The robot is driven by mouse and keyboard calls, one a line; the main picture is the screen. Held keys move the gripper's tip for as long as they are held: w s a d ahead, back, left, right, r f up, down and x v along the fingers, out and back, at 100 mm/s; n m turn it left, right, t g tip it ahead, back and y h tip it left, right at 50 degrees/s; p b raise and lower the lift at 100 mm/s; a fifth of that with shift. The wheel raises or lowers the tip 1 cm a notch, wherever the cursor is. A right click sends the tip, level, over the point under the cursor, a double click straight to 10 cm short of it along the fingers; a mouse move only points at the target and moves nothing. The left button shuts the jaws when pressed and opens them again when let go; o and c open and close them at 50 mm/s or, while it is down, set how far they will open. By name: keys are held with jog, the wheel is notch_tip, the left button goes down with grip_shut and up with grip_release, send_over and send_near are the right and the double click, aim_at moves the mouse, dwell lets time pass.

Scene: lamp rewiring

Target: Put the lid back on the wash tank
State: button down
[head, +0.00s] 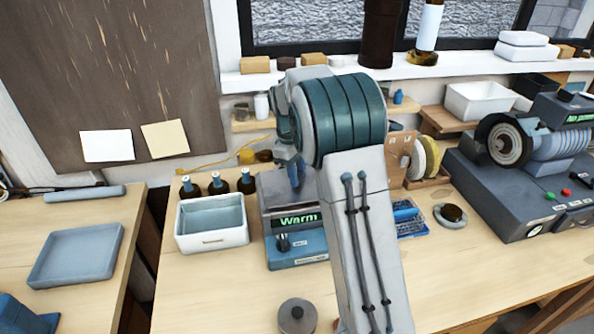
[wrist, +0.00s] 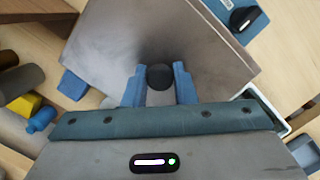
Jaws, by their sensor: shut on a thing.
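The wash tank (head: 295,249) is a blue-grey box with a lit "Warm" display and a dial, on the bench left of centre in the head view. Its flat grey lid (head: 275,187) shows at the tank's top, partly behind my arm. In the wrist view the lid (wrist: 205,65) is a broad plate with a round black knob (wrist: 160,77). My gripper (wrist: 158,88) is shut on this knob, one blue finger on each side. It also shows in the head view (head: 297,185), partly hidden by my arm. I cannot tell whether the lid rests fully on the rim.
A white bin (head: 211,238) stands close to the tank's left, with several dark bottles (head: 218,184) behind it. A round grey piece with a dark knob (head: 297,314) lies in front. A grinder-like machine (head: 510,170) stands at right.

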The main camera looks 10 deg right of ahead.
jog(key=shift+f, duration=0.4)
dwell(0.4)
jog(key=c, duration=1.1)
grip_release()
notch_tip(320, 180, up, 13)
jog(key=w+a+b, duration=0.1)
jog(key=s+r+m+t, duration=0.1)
jog(key=s+r+m, duration=0.15)
jog(key=s, duration=0.35)
jog(key=s+f+m+t, duration=0.2)
jog(key=s+f+m, duration=0.1)
jog(key=s, duration=0.9)
jog(key=s+d+f+m+t+y, duration=0.1)
jog(key=s+f+m, duration=0.2)
jog(key=s, duration=1)
notch_tip(320, 180, down, 2)
jog(key=shift+f+t, duration=0.15)
jog(key=shift+t, duration=0.25)
